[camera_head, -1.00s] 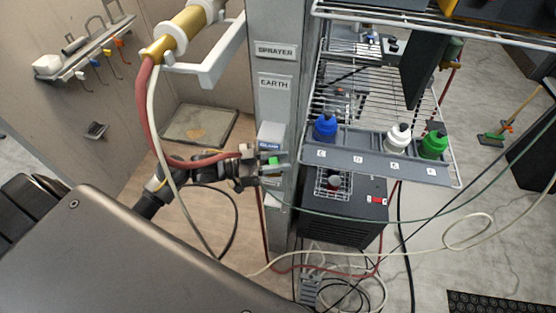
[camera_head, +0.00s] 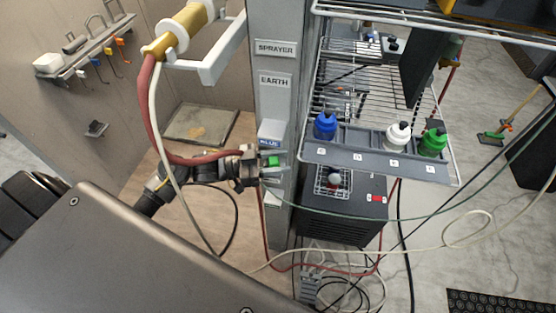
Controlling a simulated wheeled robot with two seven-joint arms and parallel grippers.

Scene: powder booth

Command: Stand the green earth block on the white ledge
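The green earth block (camera_head: 273,160) shows as a small green patch between the fingers of my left gripper (camera_head: 274,167), in front of the grey post. The gripper is closed around it, and its fingers hide part of the block. A pale, ledge-like piece (camera_head: 271,129) with a blue label juts from the post just above the gripper. Another pale piece (camera_head: 272,199) is on the post just below the fingers. I cannot tell for sure which is the white ledge. I see no contact between the block and either piece. My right gripper is not in view.
A green cable (camera_head: 420,218) runs right from near the gripper. A red hose (camera_head: 147,110) and a pale hose hang by my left arm. Right of the post, a wire shelf has a grey tray (camera_head: 375,165) with blue, white and green bottles. Cables lie on the floor.

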